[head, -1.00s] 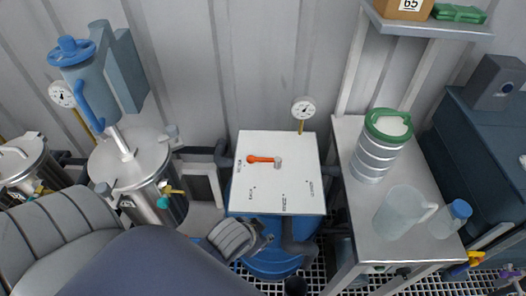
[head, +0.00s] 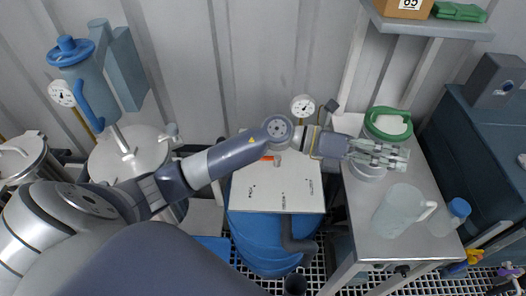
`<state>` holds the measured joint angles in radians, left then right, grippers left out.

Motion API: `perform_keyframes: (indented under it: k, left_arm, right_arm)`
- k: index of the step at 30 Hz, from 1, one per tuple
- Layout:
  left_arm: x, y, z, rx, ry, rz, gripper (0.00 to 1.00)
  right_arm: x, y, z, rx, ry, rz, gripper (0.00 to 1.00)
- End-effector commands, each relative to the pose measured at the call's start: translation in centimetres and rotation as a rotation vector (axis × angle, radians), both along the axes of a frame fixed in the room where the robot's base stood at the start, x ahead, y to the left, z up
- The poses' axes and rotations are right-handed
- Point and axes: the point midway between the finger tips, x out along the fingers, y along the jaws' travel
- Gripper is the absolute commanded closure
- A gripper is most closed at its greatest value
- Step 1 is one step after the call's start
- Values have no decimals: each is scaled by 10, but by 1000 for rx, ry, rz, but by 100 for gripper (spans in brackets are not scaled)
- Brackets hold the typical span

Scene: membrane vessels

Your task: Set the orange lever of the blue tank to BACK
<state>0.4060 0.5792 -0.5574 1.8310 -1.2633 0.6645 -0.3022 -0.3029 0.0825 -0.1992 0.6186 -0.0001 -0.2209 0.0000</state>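The blue tank (head: 262,250) stands at the middle, under a white panel (head: 285,190) with small dark labels that I cannot read. The orange lever (head: 267,158) is on this panel. Only a small orange piece shows beside its grey pivot (head: 278,161), because my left arm crosses above and hides the rest. My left gripper (head: 404,160) is to the right of the panel, over the steel bench by the green-rimmed container. It points right, its fingers look apart, and it holds nothing that I can see. My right gripper is not in view.
The steel bench (head: 365,243) carries a green-rimmed container (head: 388,122), a clear pitcher (head: 396,212) and a blue-capped bottle (head: 458,210). A gauge (head: 302,106) stands behind the panel. A steel vessel (head: 112,165) is at left. A shelf (head: 435,27) overhangs the bench.

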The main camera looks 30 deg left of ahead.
Motion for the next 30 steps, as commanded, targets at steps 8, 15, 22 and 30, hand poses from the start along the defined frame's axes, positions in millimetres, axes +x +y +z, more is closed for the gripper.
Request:
perform_keyframes:
  k: [8,15,22,30]
  left_arm:
    - [3,105,-94,844,-152,-320,68]
    - [10,253,-102,1380,-21,-428,68]
    - [5,310,-91,1553,81,-451,68]
    - [3,312,-128,1557,90,-455,68]
  right_arm:
    - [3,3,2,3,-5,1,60]
    - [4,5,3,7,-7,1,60]
    - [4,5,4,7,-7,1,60]
    - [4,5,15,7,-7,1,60]
